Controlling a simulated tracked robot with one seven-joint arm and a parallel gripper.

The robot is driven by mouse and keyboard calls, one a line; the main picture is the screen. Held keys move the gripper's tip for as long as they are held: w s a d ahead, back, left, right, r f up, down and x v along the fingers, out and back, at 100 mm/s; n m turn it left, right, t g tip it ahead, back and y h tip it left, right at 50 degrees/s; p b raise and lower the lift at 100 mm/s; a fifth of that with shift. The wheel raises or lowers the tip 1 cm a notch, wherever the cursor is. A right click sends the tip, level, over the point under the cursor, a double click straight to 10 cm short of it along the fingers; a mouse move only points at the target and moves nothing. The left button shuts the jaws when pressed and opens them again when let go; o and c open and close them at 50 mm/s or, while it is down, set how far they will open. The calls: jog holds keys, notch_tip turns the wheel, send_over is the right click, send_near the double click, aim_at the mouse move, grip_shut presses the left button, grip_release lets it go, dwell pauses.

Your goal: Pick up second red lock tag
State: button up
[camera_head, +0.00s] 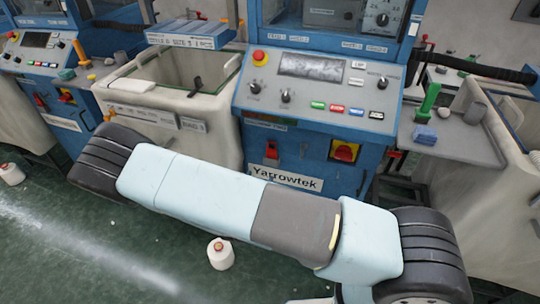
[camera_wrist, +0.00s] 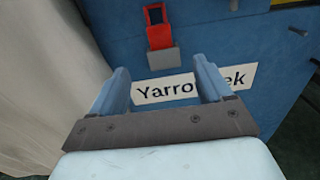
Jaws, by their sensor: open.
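A red lock tag (camera_head: 271,151) hangs on the blue front of the middle machine, above the white Yarrowtek label. It also shows in the wrist view (camera_wrist: 160,33), with a hole near its top and a grey block at its lower end. My gripper (camera_wrist: 161,76) is open in the wrist view, with nothing between its two blue fingers. The fingertips point at the panel below the tag, around the label; the tag is beyond them and apart. Another small red piece (camera_head: 40,102) shows on the left machine. My gripper is not clearly seen in the head view.
A red-and-yellow switch (camera_head: 344,151) sits right of the tag. A cream bin (camera_head: 165,95) stands to the left, and a grey shelf (camera_head: 470,148) with a green-handled tool to the right. White yarn cones (camera_head: 221,256) stand on the green floor.

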send_near(271, 151)
jog(key=w+f, duration=0.1)
jog(key=w, duration=0.2)
jog(key=shift+d+x, duration=0.25)
jog(key=shift+x, duration=1.2)
jog(key=shift+d+x, duration=0.2)
jog(key=shift+x, duration=1.25)
jog(key=shift+s, duration=0.2)
jog(key=shift+c, duration=0.3)
jog(key=c, duration=1.2)
jog(key=shift+o, duration=0.2)
jog(key=shift+r, duration=0.55)
notch_tip(271, 151, up, 2)
jog(key=shift+r, duration=0.1)
jog(key=s+d+r, duration=0.5)
jog(key=s+r, duration=0.4)
jog(key=s, duration=0.4)
jog(key=shift+r, duration=0.4)
